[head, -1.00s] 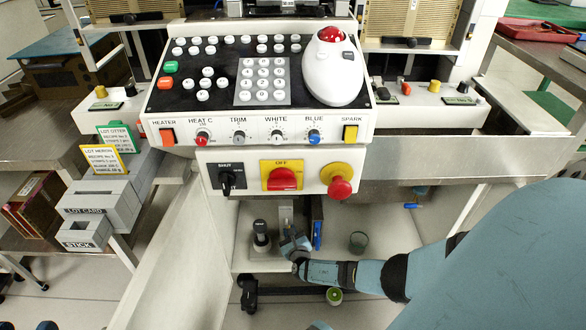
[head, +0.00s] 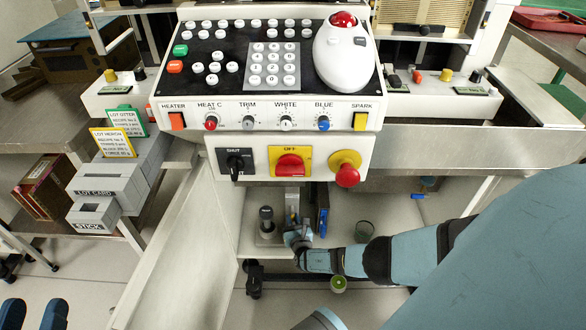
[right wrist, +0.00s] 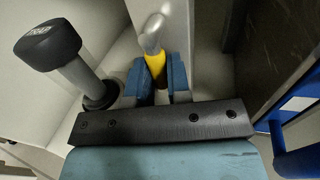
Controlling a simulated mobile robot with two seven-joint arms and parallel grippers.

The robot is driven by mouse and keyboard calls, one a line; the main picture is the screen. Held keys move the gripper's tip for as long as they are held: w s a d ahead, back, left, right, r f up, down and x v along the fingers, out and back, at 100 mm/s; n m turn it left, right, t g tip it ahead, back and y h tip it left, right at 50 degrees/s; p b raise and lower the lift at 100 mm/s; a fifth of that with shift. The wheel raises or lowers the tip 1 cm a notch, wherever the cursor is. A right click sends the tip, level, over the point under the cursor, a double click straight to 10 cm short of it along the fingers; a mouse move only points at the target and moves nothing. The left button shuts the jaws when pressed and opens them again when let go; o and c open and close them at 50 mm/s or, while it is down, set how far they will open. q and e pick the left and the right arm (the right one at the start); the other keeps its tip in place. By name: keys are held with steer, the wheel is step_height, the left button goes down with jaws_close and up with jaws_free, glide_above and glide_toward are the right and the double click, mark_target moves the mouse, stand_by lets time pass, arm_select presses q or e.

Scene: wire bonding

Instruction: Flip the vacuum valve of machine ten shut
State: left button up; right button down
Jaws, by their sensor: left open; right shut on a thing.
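My right gripper (head: 299,236) reaches into the open bay under the machine's front panel. In the right wrist view its two blue fingers (right wrist: 156,80) are shut around a small lever with a yellow sleeve and a rounded metal tip (right wrist: 154,42), which looks like the valve handle. The tip sticks up beyond the fingers, and the lever's base is hidden. In the head view the gripper mostly covers the lever. My left gripper (head: 34,314) is open and empty at the lower left, away from the machine.
A black-capped post (right wrist: 60,55) stands left of the lever; it also shows in the head view (head: 266,222). A blue handle (right wrist: 295,112) is to the right.

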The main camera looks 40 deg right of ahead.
mark_target(293, 219)
arm_select(q)
steer(key=shift+f, duration=0.1)
arm_select(e)
steer(key=c, duration=1.1)
jaws_free()
steer(key=shift+s+a+r, duration=0.1)
steer(key=shift+s+a, duration=0.05)
steer(key=shift+s, duration=0.1)
steer(key=p+v, duration=0.2)
steer(key=shift+s+a+r, duration=0.15)
steer(key=shift+s, duration=0.2)
arm_select(q)
steer(key=shift+s+d+f+n+g+y+p, duration=0.25)
steer(key=shift+s+d+n+g+p, duration=0.3)
steer(key=shift+n+p, duration=0.3)
steer(key=shift+s+d+f+n+g+y+p, duration=0.25)
steer(key=shift+s+n+g+p, duration=0.1)
steer(key=shift+s+n+p, duration=0.5)
arm_select(e)
steer(key=shift+v, duration=5.15)
arm_select(q)
steer(key=shift+w+r, duration=0.25)
steer(key=shift+r, duration=0.05)
arm_select(e)
steer(key=shift+f, duration=0.2)
